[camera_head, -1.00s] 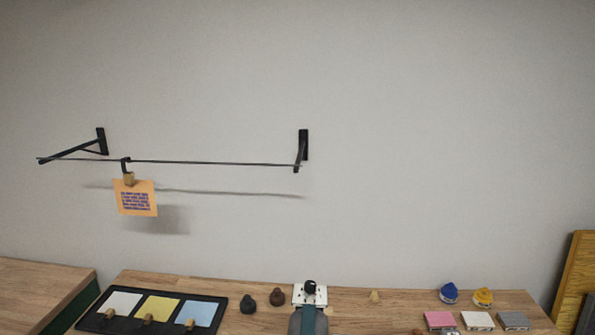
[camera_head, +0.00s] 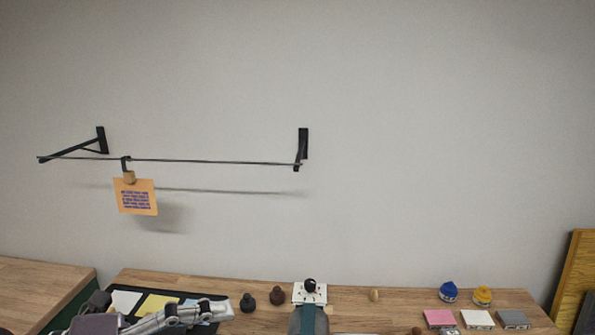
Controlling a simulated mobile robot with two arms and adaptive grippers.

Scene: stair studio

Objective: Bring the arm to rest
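My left gripper (camera_head: 205,312) is in the lower left of the head view, low over the black tray (camera_head: 224,300). Its silver links point to the right, in front of the blue and yellow notes. I cannot tell whether its fingers are open or shut, and I see nothing held in it. My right gripper is not clearly in view. A small grey piece shows at the bottom edge below the pink and white blocks; I cannot tell what it is.
An orange note (camera_head: 136,198) hangs from a clip on the thin wall rod (camera_head: 220,161). On the wooden table (camera_head: 345,312) are two dark knobs (camera_head: 248,303), a blue (camera_head: 448,292) and a yellow item (camera_head: 483,296), and pink, white and grey blocks (camera_head: 439,318).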

